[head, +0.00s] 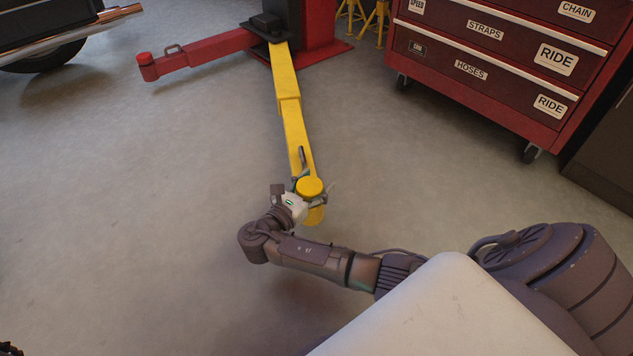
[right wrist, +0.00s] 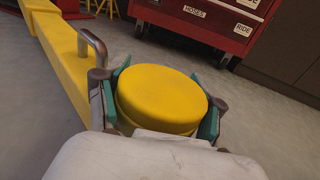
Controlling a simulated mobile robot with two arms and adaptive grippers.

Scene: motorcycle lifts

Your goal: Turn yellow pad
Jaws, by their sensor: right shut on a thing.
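The yellow pad (head: 309,187) is a round disc at the near end of the yellow lift arm (head: 292,118). In the right wrist view the pad (right wrist: 160,95) fills the space between the fingers. My right gripper (head: 308,194) is shut around the pad's sides, with a green-faced finger on either side of it in the right wrist view. A metal handle (right wrist: 92,46) stands on the yellow arm just left of the pad. The pad's underside is hidden. My left gripper is not in view.
A red lift arm (head: 205,52) reaches left from the lift post (head: 298,20). A red tool cabinet (head: 490,62) on casters stands at the upper right. A vehicle wheel (head: 45,55) is at the upper left. The floor left of the yellow arm is clear.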

